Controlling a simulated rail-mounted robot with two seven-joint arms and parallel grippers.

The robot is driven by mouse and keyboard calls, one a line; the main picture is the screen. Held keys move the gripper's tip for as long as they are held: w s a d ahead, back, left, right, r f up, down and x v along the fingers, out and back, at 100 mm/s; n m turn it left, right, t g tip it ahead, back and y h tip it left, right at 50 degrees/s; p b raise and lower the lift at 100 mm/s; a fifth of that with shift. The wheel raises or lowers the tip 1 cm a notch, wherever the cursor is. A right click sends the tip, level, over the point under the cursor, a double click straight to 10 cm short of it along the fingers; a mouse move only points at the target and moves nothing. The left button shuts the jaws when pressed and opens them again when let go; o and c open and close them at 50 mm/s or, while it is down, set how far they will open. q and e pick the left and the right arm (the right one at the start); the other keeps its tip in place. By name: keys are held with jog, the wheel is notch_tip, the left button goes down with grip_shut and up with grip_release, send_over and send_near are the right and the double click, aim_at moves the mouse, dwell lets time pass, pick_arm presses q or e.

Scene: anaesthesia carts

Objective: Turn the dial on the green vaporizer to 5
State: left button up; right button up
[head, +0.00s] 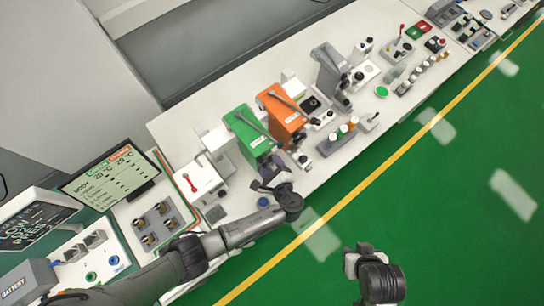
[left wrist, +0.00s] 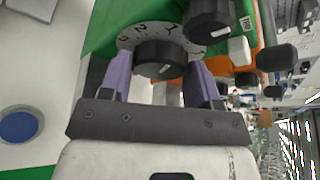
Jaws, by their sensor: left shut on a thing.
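The green vaporizer (head: 245,128) stands on the white counter, left of an orange one. In the left wrist view its green body (left wrist: 102,32) shows behind a pale dial ring (left wrist: 127,38) with black numerals, a 2 among them. The black dial knob (left wrist: 158,56) sits between the purple fingers of my left gripper (left wrist: 160,78), which is shut on it. The head view shows my left gripper (head: 268,182) at the vaporizer's front, covering the dial. The dial's exact setting cannot be read. My right gripper (head: 358,252) is over the green floor, away from the counter; its jaw state is unclear.
The orange vaporizer (head: 281,113) is close on the right, a grey one (head: 330,70) beyond it. Another black knob (left wrist: 208,20) is near the right finger. A white box with a red lever (head: 198,180) stands left. The floor in front is clear.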

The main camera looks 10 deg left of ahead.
pick_arm(q)
jog(key=shift+n+b, duration=0.3)
jog(key=shift+n, duration=0.1)
dwell(0.3)
jog(key=o, duration=0.9)
jog(key=shift+s+t, duration=0.1)
jog(key=shift+t, duration=0.2)
jog(key=b+v, duration=0.2)
jog(key=v, duration=1.1)
jog(key=shift+s+d+r+b, duration=0.1)
jog(key=shift+s+r+b, duration=0.2)
jog(key=shift+b, duration=0.1)
jog(key=shift+c, duration=0.2)
